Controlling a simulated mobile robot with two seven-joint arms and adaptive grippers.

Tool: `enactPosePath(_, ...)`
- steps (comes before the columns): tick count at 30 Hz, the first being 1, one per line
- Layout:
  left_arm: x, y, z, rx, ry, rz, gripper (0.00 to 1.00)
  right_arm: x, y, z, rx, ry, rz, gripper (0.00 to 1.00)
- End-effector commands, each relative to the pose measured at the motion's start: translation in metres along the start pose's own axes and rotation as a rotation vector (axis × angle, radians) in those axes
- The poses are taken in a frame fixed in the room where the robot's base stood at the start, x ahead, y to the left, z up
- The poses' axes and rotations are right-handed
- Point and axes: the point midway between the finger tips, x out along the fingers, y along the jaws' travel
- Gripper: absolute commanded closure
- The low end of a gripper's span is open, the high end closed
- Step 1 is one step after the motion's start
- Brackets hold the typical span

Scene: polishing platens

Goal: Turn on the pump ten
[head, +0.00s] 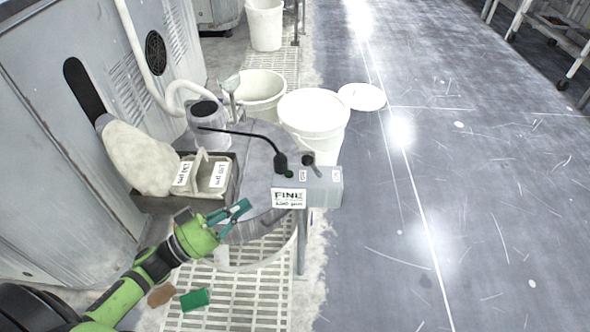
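A grey control box (322,188) stands on a post beside the round platen tub. Its front label (289,198) reads "FINE" with smaller print I cannot read. A black cable runs left from the box. No marking for pump ten is legible. My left gripper (242,213) is at the lower left of the box, in front of the tub, apart from the box. Its teal fingers look spread, with nothing between them. My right gripper is out of view.
A tray (153,203) with labelled containers and a pale sack-like item (140,158) sit left of the box. White buckets (313,115) stand behind it. A green block (195,299) and a brown one (161,295) lie below.

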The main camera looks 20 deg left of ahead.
Motion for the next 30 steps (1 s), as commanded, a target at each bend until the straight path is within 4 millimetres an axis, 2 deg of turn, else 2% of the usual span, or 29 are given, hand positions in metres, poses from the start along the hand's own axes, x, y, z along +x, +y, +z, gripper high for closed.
enactPosePath(4, 0.009, 0.000, 0.000, 0.001, 0.003, 0.002, 1.00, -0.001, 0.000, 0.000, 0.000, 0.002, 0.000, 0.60)
enactPosePath(7, 0.023, 0.000, -0.001, 0.003, 0.005, 0.002, 1.00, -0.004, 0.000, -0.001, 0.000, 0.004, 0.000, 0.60)
enactPosePath(17, 0.093, 0.000, -0.001, 0.003, 0.005, 0.002, 1.00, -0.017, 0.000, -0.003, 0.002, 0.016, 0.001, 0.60)
enactPosePath(21, 0.117, 0.000, 0.000, 0.002, 0.003, 0.000, 1.00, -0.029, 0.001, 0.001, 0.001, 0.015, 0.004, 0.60)
enactPosePath(23, 0.125, 0.000, 0.000, 0.002, 0.002, 0.001, 1.00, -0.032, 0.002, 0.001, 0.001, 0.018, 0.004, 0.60)
enactPosePath(25, 0.132, 0.000, 0.000, 0.002, 0.002, -0.001, 1.00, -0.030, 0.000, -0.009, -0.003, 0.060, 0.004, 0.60)
enactPosePath(30, 0.140, 0.000, 0.000, 0.000, 0.000, 0.000, 1.00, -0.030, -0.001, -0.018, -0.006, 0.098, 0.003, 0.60)
